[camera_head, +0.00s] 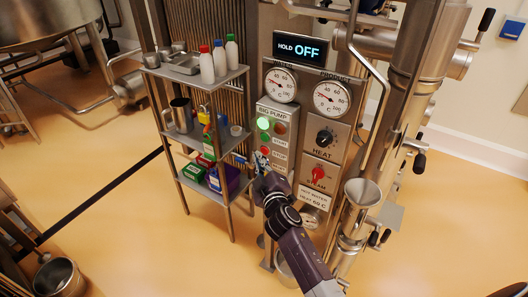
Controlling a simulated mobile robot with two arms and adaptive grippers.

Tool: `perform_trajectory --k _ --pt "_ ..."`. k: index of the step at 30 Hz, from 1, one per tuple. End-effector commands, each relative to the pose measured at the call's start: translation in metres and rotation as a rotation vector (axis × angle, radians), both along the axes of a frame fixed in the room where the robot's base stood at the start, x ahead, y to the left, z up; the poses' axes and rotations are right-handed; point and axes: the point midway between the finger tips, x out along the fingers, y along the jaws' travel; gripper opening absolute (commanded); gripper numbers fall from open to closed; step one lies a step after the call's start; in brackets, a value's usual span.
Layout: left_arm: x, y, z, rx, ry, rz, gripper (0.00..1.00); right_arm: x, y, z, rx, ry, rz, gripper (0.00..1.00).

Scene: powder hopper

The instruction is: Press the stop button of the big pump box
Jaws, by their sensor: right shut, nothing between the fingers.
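The big pump box (284,146) is a grey panel below the left gauge, labelled BIG PUMP. Near its top, a green lamp (263,123) glows bright and an orange-brown lamp (281,128) beside it looks dim. Below them are a green start button (264,138) and, under that, a red stop button (265,151). My right gripper (260,160) is shut and empty, with its tips just below and slightly left of the red button. Whether the tips touch the box cannot be told. My left gripper is not in view.
A shelf rack (196,73) with bottles, a jug and boxes stands close on the left. To the right are a heat knob (325,137), a red steam knob (318,173) and a steel funnel (364,192). A display above reads HOLD OFF (299,48). Open floor lies in front.

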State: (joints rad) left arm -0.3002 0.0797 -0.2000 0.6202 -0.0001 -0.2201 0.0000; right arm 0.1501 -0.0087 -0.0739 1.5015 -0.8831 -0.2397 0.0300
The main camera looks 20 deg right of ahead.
Motion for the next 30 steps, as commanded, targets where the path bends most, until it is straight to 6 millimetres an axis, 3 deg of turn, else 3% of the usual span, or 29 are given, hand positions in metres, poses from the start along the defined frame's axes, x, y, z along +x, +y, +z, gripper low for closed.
perform_trajectory --k 30 --pt "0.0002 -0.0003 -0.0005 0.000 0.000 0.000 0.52 0.0072 -0.0095 0.0002 0.000 0.000 0.000 0.00"
